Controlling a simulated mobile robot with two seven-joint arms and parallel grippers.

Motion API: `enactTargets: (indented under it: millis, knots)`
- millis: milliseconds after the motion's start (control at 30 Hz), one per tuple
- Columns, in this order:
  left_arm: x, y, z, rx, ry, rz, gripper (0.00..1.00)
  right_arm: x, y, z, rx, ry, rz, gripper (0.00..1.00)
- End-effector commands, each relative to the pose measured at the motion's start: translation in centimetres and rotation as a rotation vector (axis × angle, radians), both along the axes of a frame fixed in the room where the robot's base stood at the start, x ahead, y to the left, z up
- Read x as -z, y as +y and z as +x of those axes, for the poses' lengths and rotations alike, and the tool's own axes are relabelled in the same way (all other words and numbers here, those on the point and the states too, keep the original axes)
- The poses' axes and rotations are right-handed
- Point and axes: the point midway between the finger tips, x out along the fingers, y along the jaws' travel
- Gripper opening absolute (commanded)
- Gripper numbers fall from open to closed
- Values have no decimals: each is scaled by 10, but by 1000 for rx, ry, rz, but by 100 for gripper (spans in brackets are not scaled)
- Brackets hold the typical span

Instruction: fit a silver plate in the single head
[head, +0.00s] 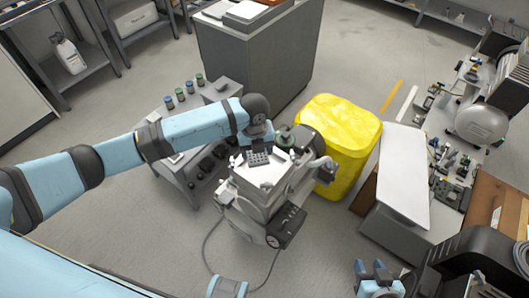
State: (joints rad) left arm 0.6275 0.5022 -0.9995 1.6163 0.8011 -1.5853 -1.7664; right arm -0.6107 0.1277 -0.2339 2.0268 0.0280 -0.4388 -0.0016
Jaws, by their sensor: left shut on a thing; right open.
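My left gripper (258,147) is over the top of the grey compressor (262,200) in the middle of the head view. It is shut on a small grey plate with a grid of holes (258,158), which I take for the silver plate. The plate is at the compressor's pale open top, the single head (270,174). I cannot tell whether it touches the head or is just above it. The fingertips are mostly hidden by the wrist. My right gripper (375,272) is open and empty at the bottom right, away from the compressor.
A yellow bin (340,135) stands right behind the compressor. A grey cart (190,165) with small coloured-cap jars is at its left. A white-topped bench (402,165) and a bench of small parts (455,150) are at the right. A dark cable (210,245) lies on the floor.

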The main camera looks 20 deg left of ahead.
Motion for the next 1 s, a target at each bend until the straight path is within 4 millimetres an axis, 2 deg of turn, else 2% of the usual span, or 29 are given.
enactTargets:
  millis: [33,200,400,667,1000]
  knots:
    - [10,-3,7,120,-6,2,38,10,0,1,1,0,2,43]
    - [21,-9,23,524,-14,8,38,22,1,3,5,3,8,43]
    - [26,-12,34,798,-18,13,38,30,2,4,7,6,13,43]
    - [33,-13,36,866,-18,14,38,36,2,4,8,10,15,43]
    - [63,-13,36,864,-18,14,38,57,4,6,6,1,17,43]
